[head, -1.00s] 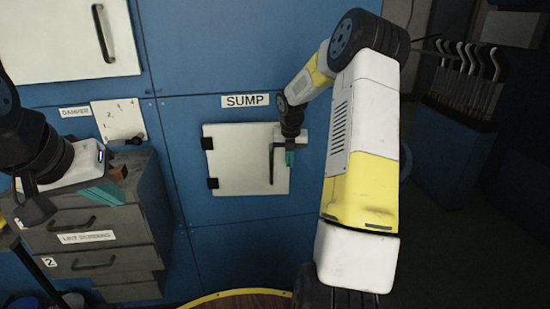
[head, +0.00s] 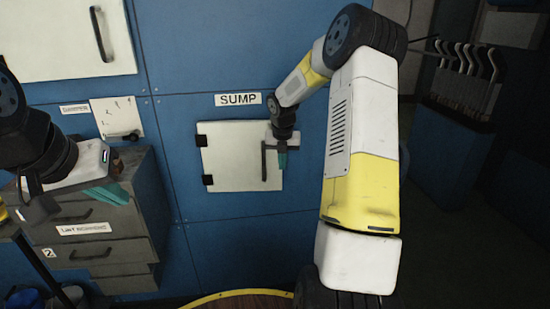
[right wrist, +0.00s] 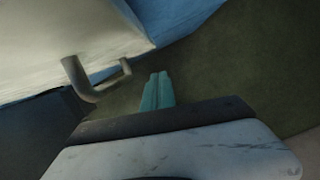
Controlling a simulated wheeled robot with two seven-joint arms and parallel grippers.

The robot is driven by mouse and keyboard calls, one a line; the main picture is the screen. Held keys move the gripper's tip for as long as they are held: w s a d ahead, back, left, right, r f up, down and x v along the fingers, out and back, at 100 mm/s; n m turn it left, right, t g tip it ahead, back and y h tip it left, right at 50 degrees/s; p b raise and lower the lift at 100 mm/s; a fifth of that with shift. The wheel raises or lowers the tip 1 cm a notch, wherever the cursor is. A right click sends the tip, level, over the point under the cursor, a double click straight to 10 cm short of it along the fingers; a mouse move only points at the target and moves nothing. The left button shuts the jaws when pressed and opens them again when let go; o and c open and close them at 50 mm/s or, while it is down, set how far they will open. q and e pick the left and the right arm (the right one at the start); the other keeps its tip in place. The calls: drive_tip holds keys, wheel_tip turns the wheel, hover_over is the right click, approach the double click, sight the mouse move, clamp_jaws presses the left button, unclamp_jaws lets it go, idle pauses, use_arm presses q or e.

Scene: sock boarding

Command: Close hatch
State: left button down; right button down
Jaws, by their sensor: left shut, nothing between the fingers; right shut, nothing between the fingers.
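The white square hatch (head: 232,168) under the SUMP label lies flat against the blue wall in the head view, with black hinges on its left side. Its dark vertical bar handle (head: 264,162) is near its right edge. The handle also shows in the right wrist view (right wrist: 92,88), to the left of the fingers. My right gripper (head: 282,164) has its teal fingers shut and empty, just right of the handle. In the right wrist view the shut fingers (right wrist: 158,90) appear apart from the handle. My left gripper (head: 112,196) is shut and empty at the left, in front of the drawers.
A grey drawer cabinet (head: 140,225) stands at the left. A white panel with a handle (head: 60,40) is on the wall above it. A rack of hooked rods (head: 468,75) stands at the right. A yellow curved rim (head: 225,294) shows at the bottom.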

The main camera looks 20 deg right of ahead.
drive_tip(key=d+v, duration=0.1)
drive_tip(key=v, duration=0.8)
drive_tip(key=m+t+y, duration=0.4)
drive_tip(key=m, duration=1.4)
approach(279, 171)
wheel_tip(279, 171, down, 3)
drive_tip(key=s+a, duration=0.2)
drive_tip(key=shift+w+d+f, duration=0.15)
drive_tip(key=shift+w, duration=0.6)
drive_tip(key=shift+w+d+f, duration=0.1)
drive_tip(key=shift+w, duration=0.65)
drive_tip(key=shift+w+d+f, duration=0.15)
drive_tip(key=shift+w, duration=0.6)
